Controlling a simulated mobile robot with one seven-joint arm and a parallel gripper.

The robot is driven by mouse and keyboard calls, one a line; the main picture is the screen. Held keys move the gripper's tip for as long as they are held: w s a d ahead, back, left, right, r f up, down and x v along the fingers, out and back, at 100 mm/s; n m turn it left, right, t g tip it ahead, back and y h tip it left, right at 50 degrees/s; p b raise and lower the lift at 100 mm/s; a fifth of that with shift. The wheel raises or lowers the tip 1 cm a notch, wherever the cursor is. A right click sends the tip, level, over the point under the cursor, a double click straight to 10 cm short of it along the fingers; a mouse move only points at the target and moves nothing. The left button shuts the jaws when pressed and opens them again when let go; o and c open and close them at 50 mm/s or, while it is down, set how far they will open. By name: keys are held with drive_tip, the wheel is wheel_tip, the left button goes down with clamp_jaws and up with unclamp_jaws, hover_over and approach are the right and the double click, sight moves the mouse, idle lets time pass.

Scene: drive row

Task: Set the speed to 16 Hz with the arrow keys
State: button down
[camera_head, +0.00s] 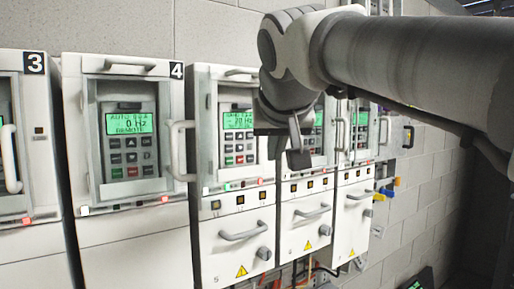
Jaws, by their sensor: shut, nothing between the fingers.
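A row of drive cabinets stands along the wall, each with a green display and a keypad. The cabinet marked 4 has a display (129,123) that reads 0 Hz with AUTO above and REMOTE below. The keypad (131,157) under it is in plain view. The cabinet to its right has a display (238,120) that seems to read 20 Hz; its first digit is hard to make out. Its keypad (236,148) shows below, but single arrow keys are too small to tell. My gripper (298,159) is shut and empty, in front of the right edge of this cabinet, partly covering the cabinet beyond.
A bar handle (179,150) juts out between cabinet 4 and the cabinet to its right. The cabinet marked 3 (35,240) is at the left edge.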

sight(240, 148)
drive_tip(key=shift+w, duration=0.1)
drive_tip(key=shift+w+a+p, duration=0.55)
drive_tip(key=shift+w+a, duration=0.25)
drive_tip(key=shift+w, duration=0.4)
drive_tip(key=shift+w+a+p, duration=0.55)
drive_tip(key=shift+w+a, duration=0.3)
drive_tip(key=shift+w, duration=0.35)
drive_tip(key=shift+w+a+p, duration=0.55)
drive_tip(key=shift+w+a, duration=0.25)
drive_tip(key=shift+w, duration=0.4)
drive_tip(key=shift+w+a, duration=0.25)
drive_tip(key=shift+w, duration=0.1)
drive_tip(key=shift+w+a, duration=0.15)
drive_tip(key=shift+w, duration=0.1)
drive_tip(key=shift+s+d, duration=0.4)
drive_tip(key=shift+s, duration=0.25)
drive_tip(key=shift+w, duration=0.1)
idle(0.5)
